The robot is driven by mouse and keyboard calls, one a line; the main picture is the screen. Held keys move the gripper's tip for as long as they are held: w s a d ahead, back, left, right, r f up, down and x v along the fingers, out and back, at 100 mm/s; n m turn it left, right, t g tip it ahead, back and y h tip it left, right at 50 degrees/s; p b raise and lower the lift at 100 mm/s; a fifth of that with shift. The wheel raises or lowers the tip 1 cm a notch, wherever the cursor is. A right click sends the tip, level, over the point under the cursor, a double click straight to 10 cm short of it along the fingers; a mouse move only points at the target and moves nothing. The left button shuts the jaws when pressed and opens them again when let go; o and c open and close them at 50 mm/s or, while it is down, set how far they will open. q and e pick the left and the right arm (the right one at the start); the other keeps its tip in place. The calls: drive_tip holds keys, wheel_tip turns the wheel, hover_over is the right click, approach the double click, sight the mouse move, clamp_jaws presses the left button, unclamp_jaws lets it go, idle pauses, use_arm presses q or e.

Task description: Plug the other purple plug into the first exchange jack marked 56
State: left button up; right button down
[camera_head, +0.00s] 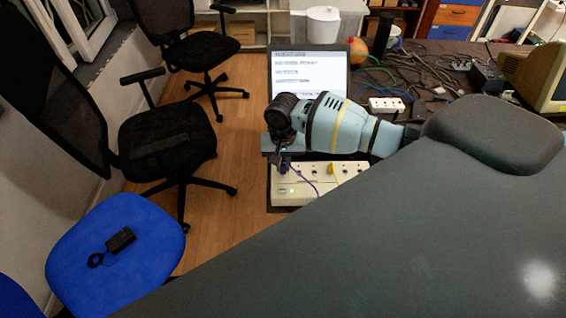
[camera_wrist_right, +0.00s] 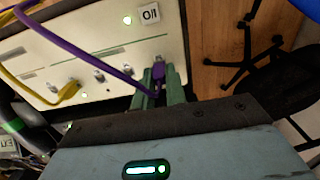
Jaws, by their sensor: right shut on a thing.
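The exchange (camera_head: 312,192) is a pale box with a row of jacks at the table's left edge; its panel (camera_wrist_right: 85,45) fills the upper left of the wrist view. My right gripper (camera_head: 281,158) is over the box's left end. In the wrist view its fingers (camera_wrist_right: 160,92) are shut on a purple plug (camera_wrist_right: 158,78) close to the panel's edge. I cannot tell whether the plug touches a jack. A purple cable (camera_wrist_right: 103,57) arcs to the upper left; its far end is out of view. I cannot read a 56 mark. My left gripper is not in view.
A yellow plug (camera_wrist_right: 68,91) sits in the panel, near several metal jacks. A laptop (camera_head: 308,70) stands behind the exchange, a white power strip (camera_head: 386,104) to its right. Tangled cables lie at the back right. Chairs (camera_head: 165,140) stand left of the table.

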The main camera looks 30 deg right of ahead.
drive_tip(key=shift+f, duration=0.3)
drive_tip(key=c, duration=1.3)
unclamp_jaws()
drive_tip(key=shift+c, duration=0.2)
wheel_tip(320, 180, up, 8)
drive_tip(key=shift+f+p, duration=0.1)
drive_tip(key=shift+p, duration=0.25)
